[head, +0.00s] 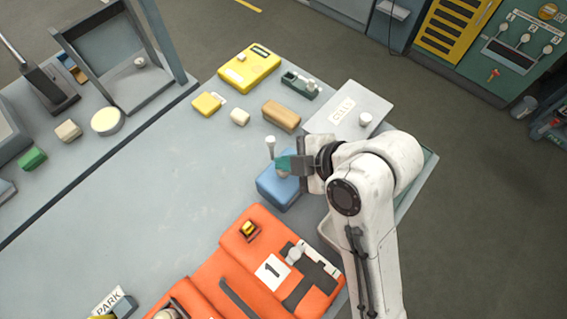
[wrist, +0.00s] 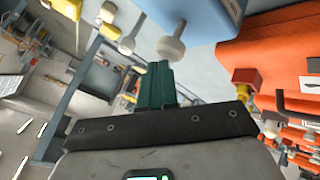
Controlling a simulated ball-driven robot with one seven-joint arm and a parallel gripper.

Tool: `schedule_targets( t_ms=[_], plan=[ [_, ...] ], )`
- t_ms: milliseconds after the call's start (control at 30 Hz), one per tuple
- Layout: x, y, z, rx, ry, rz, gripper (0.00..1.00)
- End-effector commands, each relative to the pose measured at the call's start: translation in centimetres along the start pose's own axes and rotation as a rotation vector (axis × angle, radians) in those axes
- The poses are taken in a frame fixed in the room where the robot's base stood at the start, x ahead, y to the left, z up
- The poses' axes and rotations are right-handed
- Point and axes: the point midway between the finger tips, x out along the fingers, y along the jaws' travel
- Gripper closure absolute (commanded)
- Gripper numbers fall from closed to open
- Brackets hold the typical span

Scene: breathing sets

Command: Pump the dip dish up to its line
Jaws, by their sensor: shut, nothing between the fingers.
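A blue block-shaped container (head: 279,192) stands on the bench beside the orange case; in the wrist view it (wrist: 215,12) is at the top. A white knob on a stem (head: 270,142) rises at its far side; a white knob (wrist: 172,47) also shows just past my fingertips in the wrist view. My gripper (head: 281,163), with teal fingers, is shut and empty above the blue container. In the wrist view the fingers (wrist: 158,72) are together, close to the knob; I cannot tell whether they touch it. No fill line is readable, and I cannot tell which thing is the dip dish.
The orange case (head: 235,262) marked 1 lies in front. Behind are a tan block (head: 281,116), a yellow case (head: 249,68) and a grey plate (head: 352,106) with a knob. A round cream-topped piece (head: 107,121) stands at left. The bench's middle (head: 160,190) is clear.

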Motion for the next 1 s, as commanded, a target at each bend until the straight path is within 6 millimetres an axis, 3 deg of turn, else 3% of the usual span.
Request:
schedule_targets(
  t_ms=[1000],
  plan=[
    [0.86, -0.65, 0.64, 0.001, -0.001, -0.002, 1.00]
  ],
)
